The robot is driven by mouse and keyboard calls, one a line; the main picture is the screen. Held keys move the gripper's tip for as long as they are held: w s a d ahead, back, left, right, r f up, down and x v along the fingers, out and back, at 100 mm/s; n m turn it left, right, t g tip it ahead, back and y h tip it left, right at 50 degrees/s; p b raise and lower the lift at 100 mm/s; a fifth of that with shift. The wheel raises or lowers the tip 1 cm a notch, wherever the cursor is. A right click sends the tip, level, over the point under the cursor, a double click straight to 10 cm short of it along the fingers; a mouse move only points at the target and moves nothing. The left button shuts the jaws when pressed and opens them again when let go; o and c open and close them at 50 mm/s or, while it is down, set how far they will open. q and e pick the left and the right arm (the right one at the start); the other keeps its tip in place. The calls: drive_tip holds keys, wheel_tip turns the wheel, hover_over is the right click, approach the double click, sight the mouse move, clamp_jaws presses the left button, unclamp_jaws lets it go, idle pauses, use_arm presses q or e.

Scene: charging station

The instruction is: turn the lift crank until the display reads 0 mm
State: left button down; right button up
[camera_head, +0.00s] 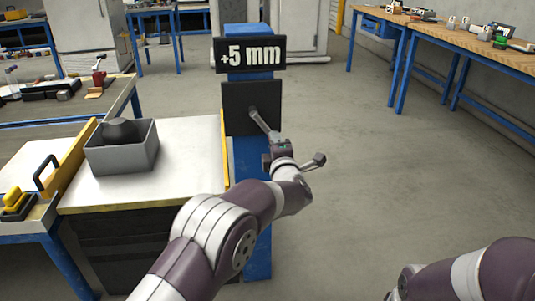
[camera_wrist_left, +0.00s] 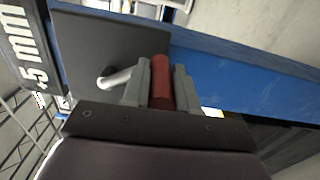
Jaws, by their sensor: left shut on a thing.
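The display (camera_head: 250,53) on top of the blue post reads +5 mm. It also shows turned sideways in the left wrist view (camera_wrist_left: 28,50). The crank's grey arm (camera_head: 262,122) runs from the hub on the dark plate (camera_head: 238,96) down and right to my left gripper (camera_head: 279,150). In the left wrist view, the crank's red handle (camera_wrist_left: 161,84) sits between the fingers of my left gripper (camera_wrist_left: 159,78), which is shut on it. In the head view the hand hides the handle. My right arm shows at the lower right; its gripper is out of view.
Left of the post is a white-topped lift table (camera_head: 185,182) with a yellow edge, bearing an open grey bin (camera_head: 122,156) with a dark object inside. Workbenches stand at the left (camera_head: 60,122) and back right (camera_head: 470,50). The floor right of the post is clear.

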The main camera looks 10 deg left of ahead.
use_arm(q)
drive_tip(key=shift+w+d+r+n+b, duration=0.15)
drive_tip(key=shift+d+r+n+b, duration=0.3)
drive_tip(key=shift+n, duration=0.4)
drive_tip(key=shift+w+d+r+n+b, duration=0.1)
drive_tip(key=shift+d+r+n+b, duration=0.15)
drive_tip(key=shift+d+r+n, duration=0.45)
drive_tip(key=shift+a+n, duration=0.15)
drive_tip(key=shift+n, duration=0.1)
drive_tip(key=c, duration=0.9)
unclamp_jaws()
drive_tip(key=shift+f, duration=0.1)
drive_tip(key=p+v, duration=0.3)
drive_tip(key=v, duration=0.9)
drive_tip(key=shift+s, duration=0.35)
drive_tip(key=shift+c, duration=0.3)
